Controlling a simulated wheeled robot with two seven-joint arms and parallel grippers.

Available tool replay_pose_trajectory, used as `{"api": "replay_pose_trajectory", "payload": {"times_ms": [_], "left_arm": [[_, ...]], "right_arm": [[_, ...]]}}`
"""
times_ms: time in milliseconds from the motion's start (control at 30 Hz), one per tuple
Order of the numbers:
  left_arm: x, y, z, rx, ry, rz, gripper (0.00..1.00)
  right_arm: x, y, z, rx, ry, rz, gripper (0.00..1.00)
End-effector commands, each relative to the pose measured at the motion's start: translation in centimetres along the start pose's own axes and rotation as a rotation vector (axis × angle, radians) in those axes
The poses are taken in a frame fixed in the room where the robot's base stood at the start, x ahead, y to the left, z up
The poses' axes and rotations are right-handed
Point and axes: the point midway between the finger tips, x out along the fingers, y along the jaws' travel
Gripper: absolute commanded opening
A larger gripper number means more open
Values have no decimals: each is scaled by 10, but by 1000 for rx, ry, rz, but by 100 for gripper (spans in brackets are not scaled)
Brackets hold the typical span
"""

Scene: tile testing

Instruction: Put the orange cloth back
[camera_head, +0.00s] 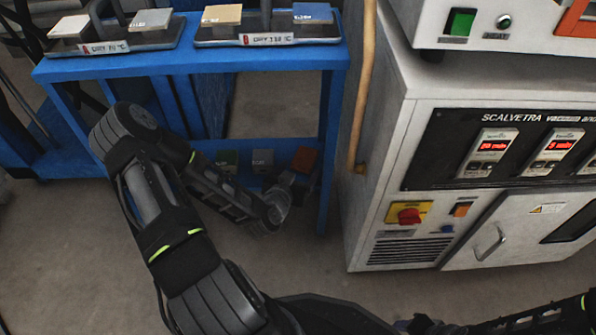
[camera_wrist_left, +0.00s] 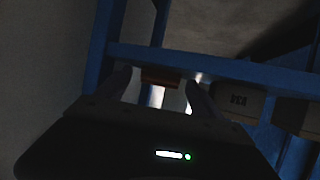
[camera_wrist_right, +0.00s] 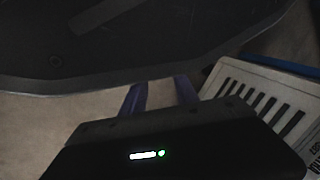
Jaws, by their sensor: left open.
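An orange-brown square thing (camera_head: 306,158) sits at the right end of the blue rack's lower shelf. It may be the orange cloth, but I cannot tell its material. My left gripper (camera_head: 291,184) is at the front of that shelf, just below and beside it. In the left wrist view the left fingers (camera_wrist_left: 158,88) are apart, with a dark orange piece (camera_wrist_left: 160,77) showing beyond and between them. The view is dark, and I see no contact. My right gripper (camera_wrist_right: 161,92) shows in its own wrist view with its fingers apart and nothing between them.
The blue rack (camera_head: 200,62) holds sample trays on top and grey and green tiles on the lower shelf. A white vacuum cabinet (camera_head: 370,200) stands right of it, with a hanging tan hose (camera_head: 361,90) between. Rack posts and a rail are close to my left gripper.

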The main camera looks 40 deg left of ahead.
Motion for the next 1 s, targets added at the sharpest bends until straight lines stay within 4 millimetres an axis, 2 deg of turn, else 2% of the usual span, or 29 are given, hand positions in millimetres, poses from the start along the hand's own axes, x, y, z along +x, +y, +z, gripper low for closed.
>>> {"api": "replay_pose_trajectory", "payload": {"times_ms": [133, 233, 467, 700, 833, 1000], "left_arm": [[-3, 0, -4, 0, -1, 0, 77], [-13, 0, -3, 1, -3, 0, 77], [-57, 0, -5, 0, -4, 0, 77], [-102, 0, -8, -5, -6, -2, 77], [-115, -1, -6, -4, -5, -2, 77], [-122, 0, -3, -1, -1, -1, 77]], "right_arm": [[-4, -1, 0, 0, 0, 0, 36], [-7, -2, 0, -1, -1, 1, 36], [-21, -7, 2, -2, -8, 1, 36], [-64, -20, 4, -4, -25, 1, 36], [-76, -24, 6, -5, -36, 0, 36], [-80, -25, 7, -6, -41, 0, 36]]}}
